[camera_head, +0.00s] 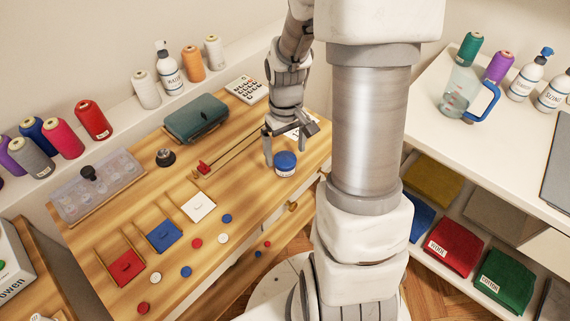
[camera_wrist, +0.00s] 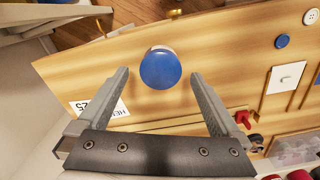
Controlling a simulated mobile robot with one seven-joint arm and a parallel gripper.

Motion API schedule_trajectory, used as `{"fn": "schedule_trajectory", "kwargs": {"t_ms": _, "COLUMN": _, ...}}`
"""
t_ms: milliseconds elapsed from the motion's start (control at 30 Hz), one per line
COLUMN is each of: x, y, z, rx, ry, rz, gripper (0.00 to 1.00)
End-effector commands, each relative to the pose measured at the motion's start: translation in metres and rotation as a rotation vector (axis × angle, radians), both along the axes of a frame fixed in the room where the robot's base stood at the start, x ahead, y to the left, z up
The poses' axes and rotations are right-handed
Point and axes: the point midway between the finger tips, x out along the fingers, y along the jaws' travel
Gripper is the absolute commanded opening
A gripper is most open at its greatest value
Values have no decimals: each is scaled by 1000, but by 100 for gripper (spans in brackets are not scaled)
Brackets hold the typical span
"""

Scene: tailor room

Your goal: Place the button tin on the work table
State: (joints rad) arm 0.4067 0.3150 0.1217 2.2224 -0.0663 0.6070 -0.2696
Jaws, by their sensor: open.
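The button tin (camera_head: 285,164) is a small round tin with a blue lid and a pale side. It stands upright on the wooden work table (camera_head: 240,195), near the table's right end. In the wrist view its round blue lid (camera_wrist: 160,68) shows between and just beyond my fingers. My gripper (camera_head: 288,147) is open beside and around the tin, and its fingers look apart from it. In the wrist view my gripper (camera_wrist: 160,82) has its two fingers spread wide, with nothing held.
Red, blue and white squares (camera_head: 163,236) and several loose buttons lie on the table's left and front. A white label card (camera_wrist: 100,108) lies near the tin.

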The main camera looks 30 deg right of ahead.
Motion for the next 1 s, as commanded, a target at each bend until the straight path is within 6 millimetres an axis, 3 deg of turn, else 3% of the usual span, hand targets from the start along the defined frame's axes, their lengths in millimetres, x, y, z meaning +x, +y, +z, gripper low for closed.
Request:
{"fn": "schedule_trajectory", "kwargs": {"t_ms": 33, "x": 0, "y": 1, "z": -13, "rx": 2, "ry": 4, "rz": 1, "gripper": 100}}
{"fn": "schedule_trajectory", "kwargs": {"t_ms": 200, "x": 1, "y": 1, "z": -33, "rx": 1, "ry": 3, "rz": 0, "gripper": 100}}
{"fn": "schedule_trajectory", "kwargs": {"t_ms": 500, "x": 1, "y": 1, "z": -37, "rx": 0, "ry": 0, "rz": 0, "gripper": 100}}
{"fn": "schedule_trajectory", "kwargs": {"t_ms": 1000, "x": 1, "y": 1, "z": -37, "rx": 0, "ry": 0, "rz": 0, "gripper": 10}}
